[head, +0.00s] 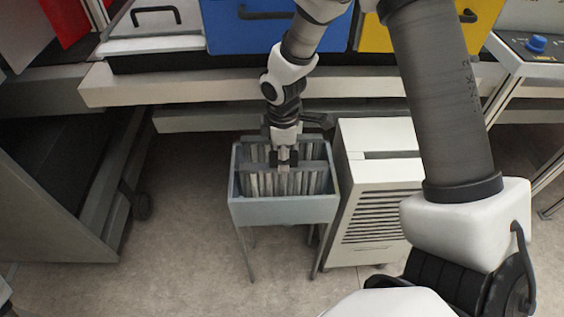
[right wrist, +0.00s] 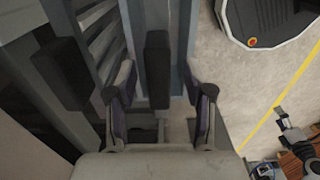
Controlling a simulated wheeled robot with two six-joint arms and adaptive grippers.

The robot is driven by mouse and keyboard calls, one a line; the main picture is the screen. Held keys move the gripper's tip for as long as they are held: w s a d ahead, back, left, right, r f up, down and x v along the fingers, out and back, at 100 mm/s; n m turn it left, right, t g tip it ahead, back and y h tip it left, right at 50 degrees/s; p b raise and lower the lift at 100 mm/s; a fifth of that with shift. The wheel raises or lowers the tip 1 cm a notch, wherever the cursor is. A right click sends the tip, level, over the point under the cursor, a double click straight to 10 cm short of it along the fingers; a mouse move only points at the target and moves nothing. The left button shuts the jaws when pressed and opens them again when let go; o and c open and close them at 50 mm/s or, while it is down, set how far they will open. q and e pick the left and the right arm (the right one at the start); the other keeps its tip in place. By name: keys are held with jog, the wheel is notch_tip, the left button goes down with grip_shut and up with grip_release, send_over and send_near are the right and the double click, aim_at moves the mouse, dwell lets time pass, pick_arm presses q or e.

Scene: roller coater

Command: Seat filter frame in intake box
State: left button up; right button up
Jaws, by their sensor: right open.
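A grey-blue open box (head: 285,211) on thin legs stands on the floor at the centre of the head view. Upright pale pleats (head: 300,183) show inside it, with a grey crossbar over them; I take this as the filter frame. My right gripper (head: 284,160) points down over the crossbar. In the right wrist view its fingers (right wrist: 160,103) are open, on either side of a dark block (right wrist: 157,68) on a grey bar. I cannot tell whether they touch it. A white louvred cabinet (head: 376,205) with a dark top slot, perhaps the intake box, stands right of it.
A long pale bench beam (head: 190,85) runs behind, with blue (head: 245,30) and yellow (head: 425,25) bins above. A grey cart (head: 60,200) stands at left. The floor (head: 180,235) between cart and box is clear.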

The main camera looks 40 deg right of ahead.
jog(key=shift+s+d, duration=0.1)
jog(key=shift+s+r, duration=0.1)
grip_shut()
